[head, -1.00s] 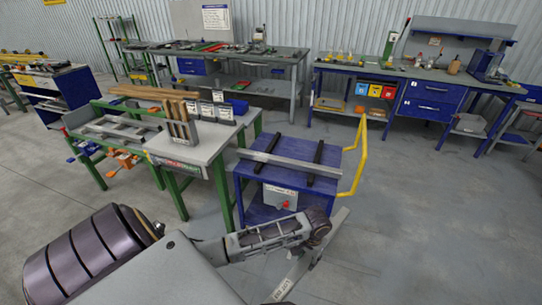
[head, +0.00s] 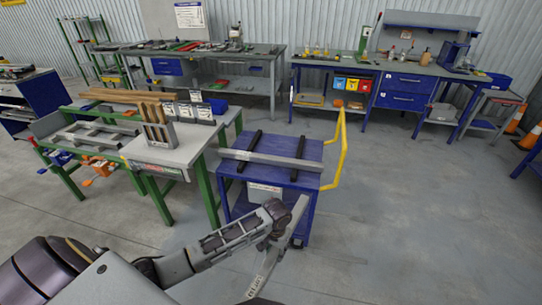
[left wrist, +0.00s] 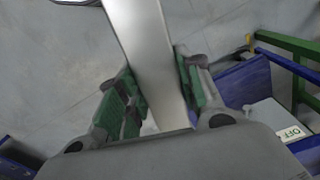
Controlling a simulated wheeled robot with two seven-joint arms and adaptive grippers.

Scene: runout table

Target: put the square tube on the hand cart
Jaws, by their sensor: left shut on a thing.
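My left gripper (head: 281,222) is shut on a light grey square tube (head: 266,268), in front of the hand cart. The tube slants down toward the bottom of the head view. In the left wrist view the tube (left wrist: 145,45) runs between the green-padded fingers (left wrist: 158,95). The blue hand cart (head: 229,187) has a yellow handle (head: 341,152) on its right. Two black bars (head: 249,151) lie on its top, and another grey bar (head: 272,159) lies across them. The held tube is apart from the cart top. My right gripper is out of view.
A green-legged runout table (head: 190,155) stands left of the cart, with wooden pieces (head: 155,125) upright on it. Blue workbenches (head: 400,83) line the back wall. Orange cones (head: 529,137) stand at far right. Floor right of the cart is clear.

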